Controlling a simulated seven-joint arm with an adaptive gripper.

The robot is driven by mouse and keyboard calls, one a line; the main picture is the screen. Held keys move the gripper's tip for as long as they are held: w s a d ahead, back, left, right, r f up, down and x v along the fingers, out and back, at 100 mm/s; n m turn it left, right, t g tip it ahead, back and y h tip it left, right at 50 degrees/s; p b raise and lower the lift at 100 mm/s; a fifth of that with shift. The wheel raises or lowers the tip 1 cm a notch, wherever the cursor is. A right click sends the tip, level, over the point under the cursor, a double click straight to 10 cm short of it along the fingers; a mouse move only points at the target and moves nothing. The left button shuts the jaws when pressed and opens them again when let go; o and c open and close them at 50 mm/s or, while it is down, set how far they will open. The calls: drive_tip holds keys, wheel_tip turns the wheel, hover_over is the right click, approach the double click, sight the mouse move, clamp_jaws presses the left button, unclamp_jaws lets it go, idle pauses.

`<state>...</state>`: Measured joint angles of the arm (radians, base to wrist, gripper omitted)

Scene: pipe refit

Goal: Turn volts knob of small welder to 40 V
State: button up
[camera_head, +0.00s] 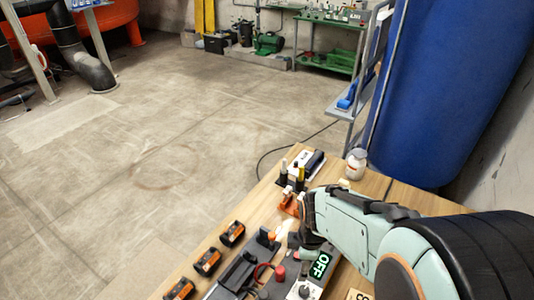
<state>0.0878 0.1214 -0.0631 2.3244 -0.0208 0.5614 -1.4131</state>
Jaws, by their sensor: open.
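My gripper (298,240) is open, above the bench just beyond the display and apart from the knob. My own wrist and arm partly hide its fingers and the bench to the right.
The wooden bench (390,187) holds black-and-orange blocks (208,262), a grey fixture (236,274), a red button (279,272) and a white jar (355,163). A blue tank (440,90) stands behind on the right. Open concrete floor lies to the left.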

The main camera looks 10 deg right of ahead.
sight(304, 290)
drive_tip(key=shift+g, duration=0.8)
drive_tip(key=f, duration=0.3)
drive_tip(key=s+f, duration=0.1)
drive_tip(key=f, duration=0.2)
drive_tip(key=d+f, duration=0.1)
drive_tip(key=f, duration=0.2)
drive_tip(key=shift+s+f, duration=0.25)
drive_tip(key=shift+s, duration=0.05)
drive_tip(key=shift+f, duration=0.55)
clamp_jaws()
